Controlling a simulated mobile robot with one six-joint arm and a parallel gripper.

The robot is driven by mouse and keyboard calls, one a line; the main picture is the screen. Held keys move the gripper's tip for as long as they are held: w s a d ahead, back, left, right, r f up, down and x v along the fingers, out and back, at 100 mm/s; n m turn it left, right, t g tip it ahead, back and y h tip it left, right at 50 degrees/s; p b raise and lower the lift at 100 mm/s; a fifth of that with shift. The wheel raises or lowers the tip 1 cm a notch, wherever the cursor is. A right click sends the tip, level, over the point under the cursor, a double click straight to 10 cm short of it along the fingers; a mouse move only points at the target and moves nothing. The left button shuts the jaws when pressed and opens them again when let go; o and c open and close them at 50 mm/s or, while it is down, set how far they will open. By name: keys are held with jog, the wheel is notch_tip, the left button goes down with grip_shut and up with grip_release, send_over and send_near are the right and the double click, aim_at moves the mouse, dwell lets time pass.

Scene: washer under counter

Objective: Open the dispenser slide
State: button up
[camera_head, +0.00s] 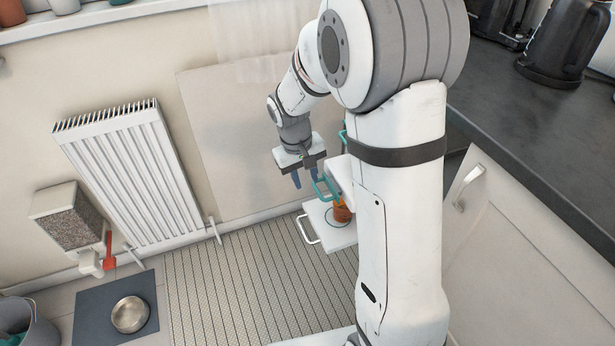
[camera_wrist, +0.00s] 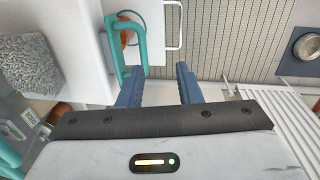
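The dispenser (camera_head: 68,215) is a pale box with a window of grey-brown pellets, on the wall at the left of the head view. A white spout (camera_head: 89,263) sits at its lower right, with a red slide piece (camera_head: 109,250) beside it. The piece looks upright; its exact setting is too small to tell. My gripper (camera_head: 306,178) is far to its right, beyond the radiator, with its blue fingers pointing down. In the wrist view my gripper (camera_wrist: 158,82) is open and empty. A teal handle (camera_wrist: 123,55) is beside its left finger. The dispenser is not identifiable there.
A white pull-out (camera_head: 328,232) with an orange-brown item (camera_head: 341,210) is near my gripper. A radiator (camera_head: 130,170) stands between my gripper and the dispenser. A metal bowl (camera_head: 130,314) sits on a dark mat (camera_head: 90,310). The slatted floor mat (camera_head: 250,285) is largely clear.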

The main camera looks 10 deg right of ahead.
jog(key=shift+s+a+r+p, duration=0.15)
jog(key=shift+r+p, duration=0.55)
jog(key=shift+r, duration=0.35)
jog(key=shift+w+a+r+p, duration=0.15)
jog(key=shift+r+p, duration=0.55)
jog(key=shift+r, duration=0.35)
jog(key=shift+s, duration=0.1)
notch_tip(320, 180, up, 8)
jog(key=a+p, duration=0.1)
jog(key=shift+s+p, duration=0.15)
jog(key=shift+p, duration=0.25)
jog(key=shift+f, duration=0.1)
